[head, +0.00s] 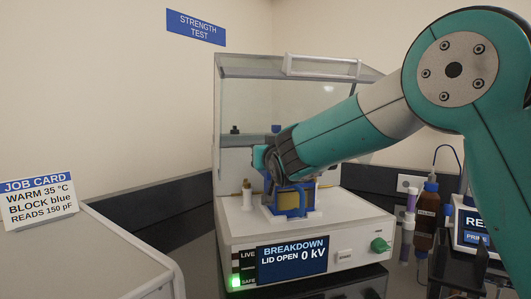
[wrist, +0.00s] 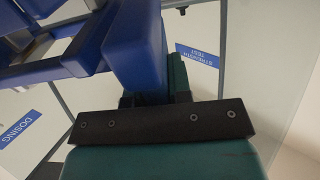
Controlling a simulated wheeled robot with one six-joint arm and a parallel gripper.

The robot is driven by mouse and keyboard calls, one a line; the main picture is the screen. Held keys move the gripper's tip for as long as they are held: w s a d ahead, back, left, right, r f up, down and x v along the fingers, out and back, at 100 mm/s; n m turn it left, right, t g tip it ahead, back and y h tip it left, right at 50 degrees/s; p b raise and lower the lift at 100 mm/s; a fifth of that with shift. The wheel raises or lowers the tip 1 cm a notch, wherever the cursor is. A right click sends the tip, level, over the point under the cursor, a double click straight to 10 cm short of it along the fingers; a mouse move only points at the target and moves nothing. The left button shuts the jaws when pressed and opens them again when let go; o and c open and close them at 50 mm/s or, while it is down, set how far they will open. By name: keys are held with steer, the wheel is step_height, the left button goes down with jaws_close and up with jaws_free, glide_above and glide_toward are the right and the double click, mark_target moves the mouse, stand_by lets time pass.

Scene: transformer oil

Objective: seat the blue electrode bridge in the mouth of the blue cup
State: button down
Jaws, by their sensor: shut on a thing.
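The blue cup (head: 291,203) sits on the white tester's deck in the head view, with yellowish liquid showing through its front. My gripper (head: 272,178) is directly above and at the cup's top left, partly hidden by my own wrist. In the wrist view my gripper (wrist: 150,85) is shut on the upright blue block of the electrode bridge (wrist: 135,45). Blue bars of the bridge extend to the left there. In the head view the bridge is mostly hidden by my arm. I cannot tell whether it touches the cup's mouth or is in it.
The tester (head: 240,226) has its clear lid (head: 330,66) raised and reads "LID OPEN 0 kV". Small posts (head: 247,195) stand beside the cup. A brown bottle (head: 427,205) and other items stand at right. A pale surface (head: 80,255) is at left.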

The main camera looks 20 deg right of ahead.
steer(key=shift+f+b, duration=1.15)
steer(key=shift+b, duration=0.15)
steer(key=c, duration=1)
jaws_free()
steer(key=shift+o, duration=0.2)
steer(key=shift+f, duration=0.25)
steer(key=s+b, duration=0.4)
steer(key=s, duration=1.3)
steer(key=shift+s+r, duration=0.15)
steer(key=shift+s, duration=0.1)
steer(key=s+a+f+n+g+y+p, duration=0.2)
steer(key=s+f+n+g+y+p, duration=0.1)
steer(key=s+f+g+p, duration=0.55)
steer(key=s+a+f+n+g+y+p, duration=0.1)
steer(key=s+n+g, duration=0.3)
steer(key=s+g, duration=0.5)
steer(key=s, duration=0.8)
steer(key=shift+s+a+f+p, duration=0.25)
steer(key=shift+p, duration=0.1)
